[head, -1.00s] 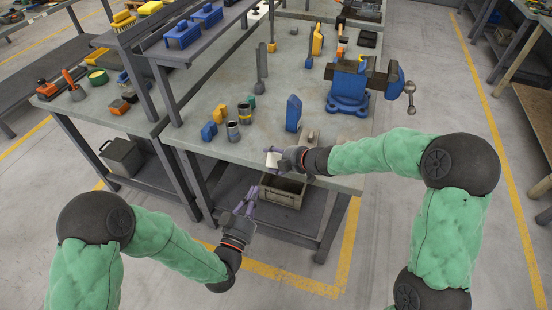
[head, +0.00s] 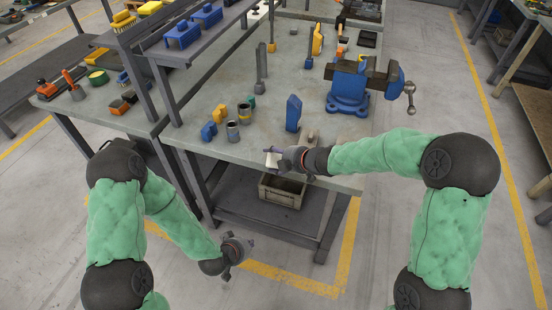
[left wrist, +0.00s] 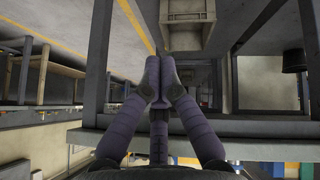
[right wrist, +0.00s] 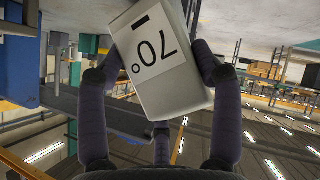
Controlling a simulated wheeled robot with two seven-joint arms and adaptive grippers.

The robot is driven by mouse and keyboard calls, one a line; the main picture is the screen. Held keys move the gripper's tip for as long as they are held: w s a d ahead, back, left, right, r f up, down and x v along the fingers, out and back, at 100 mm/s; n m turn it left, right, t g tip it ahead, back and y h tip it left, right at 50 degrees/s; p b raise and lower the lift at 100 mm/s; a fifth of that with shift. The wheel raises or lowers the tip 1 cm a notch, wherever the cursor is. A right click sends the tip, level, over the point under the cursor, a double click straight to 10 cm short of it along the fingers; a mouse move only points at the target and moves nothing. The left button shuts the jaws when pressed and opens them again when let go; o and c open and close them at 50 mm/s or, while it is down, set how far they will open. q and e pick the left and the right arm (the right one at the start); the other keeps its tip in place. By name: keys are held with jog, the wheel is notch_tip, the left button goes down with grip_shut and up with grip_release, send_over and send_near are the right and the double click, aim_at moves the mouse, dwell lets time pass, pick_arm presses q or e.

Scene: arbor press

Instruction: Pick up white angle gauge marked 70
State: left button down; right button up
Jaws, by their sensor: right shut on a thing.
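The white angle gauge marked 70° (right wrist: 158,55) fills the top middle of the right wrist view, a block tilted with its number turned nearly upside down. My right gripper (right wrist: 150,75) is shut on it, with fingers at its left and right sides. In the head view the gauge (head: 271,161) shows small and pale at the bench's near edge, partly covered by the right gripper (head: 278,156). I cannot tell its exact height over the bench there. My left gripper (left wrist: 159,75) is empty, its fingertips together. In the head view the left gripper (head: 238,250) hangs low over the floor, away from the bench.
A grey bin (head: 283,190) sits on the lower shelf. The floor in front is clear.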

jog(key=shift+d+f, duration=0.15)
pick_arm(q)
jog(key=s+f+n+g, duration=0.2)
jog(key=s+f+g, duration=0.4)
jog(key=s, duration=0.4)
jog(key=shift+s+f, duration=0.35)
jog(key=shift+f, duration=0.2)
